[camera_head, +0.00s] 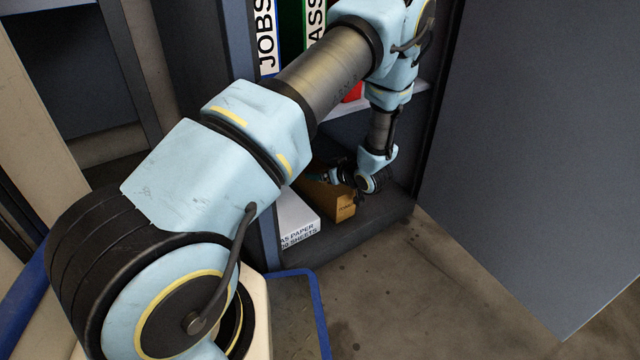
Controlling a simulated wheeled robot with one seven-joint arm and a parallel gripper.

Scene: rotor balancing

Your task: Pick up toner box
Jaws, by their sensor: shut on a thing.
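The toner box (343,212) is a brown-orange carton with small dark lettering on its front. It sits on the dark bottom shelf of the cabinet, beside a white paper pack. My gripper (335,177) reaches down into the cabinet and is at the top of the box, shut on it. The fingers are small, dark and partly hidden by my own arm, so the exact contact is hard to see. I cannot tell any gap between the box and the shelf.
The white A5 paper pack (298,222) lies just left of the box. The open cabinet door (545,150) bounds the right side. Floor (430,300) in front is clear.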

